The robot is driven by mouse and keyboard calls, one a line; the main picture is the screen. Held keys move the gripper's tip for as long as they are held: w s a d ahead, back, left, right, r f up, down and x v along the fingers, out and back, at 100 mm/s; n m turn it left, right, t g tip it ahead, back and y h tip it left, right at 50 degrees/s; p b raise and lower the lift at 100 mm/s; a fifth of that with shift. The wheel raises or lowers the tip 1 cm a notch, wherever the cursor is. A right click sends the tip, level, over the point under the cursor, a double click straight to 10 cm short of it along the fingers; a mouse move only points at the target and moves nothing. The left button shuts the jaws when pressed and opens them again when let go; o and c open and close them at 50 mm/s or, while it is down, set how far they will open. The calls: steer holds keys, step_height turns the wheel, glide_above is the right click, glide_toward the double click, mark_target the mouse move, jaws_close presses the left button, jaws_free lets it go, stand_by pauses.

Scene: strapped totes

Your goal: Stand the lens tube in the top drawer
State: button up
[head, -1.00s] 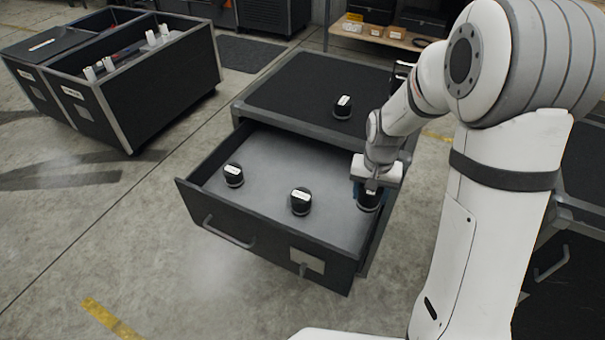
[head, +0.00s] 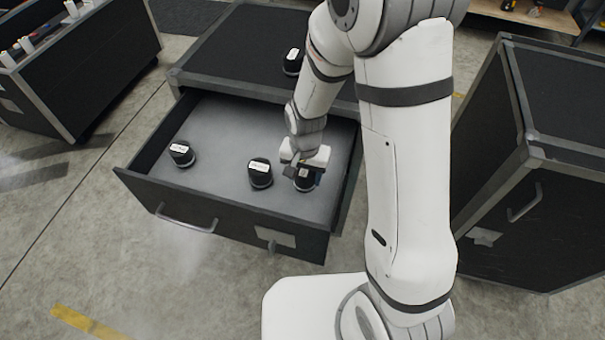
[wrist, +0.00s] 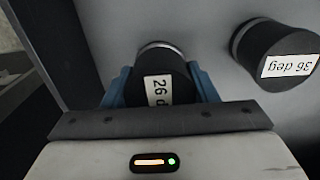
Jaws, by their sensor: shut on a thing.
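A black lens tube (head: 305,181) with a white label stands at the right side of the open top drawer (head: 215,201). In the wrist view, the lens tube (wrist: 158,72) has a partly hidden label starting "26 d". My gripper (head: 304,172) is shut on it, with blue fingers on both sides in the wrist view (wrist: 160,88). The tube looks upright, at or very near the drawer floor; its base contact is hard to tell.
Two other black tubes stand in the drawer, one in the middle (head: 260,173) and one at left (head: 181,154). The wrist view shows one labelled "36 deg" (wrist: 277,52). Another tube (head: 292,62) stands on the cabinet top (head: 240,45). A second dark cabinet (head: 535,200) stands at right.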

steer(key=shift+f, duration=0.45)
steer(key=shift+f, duration=0.15)
steer(key=o, duration=1.2)
steer(key=shift+d, duration=0.1)
steer(key=shift+c, duration=0.2)
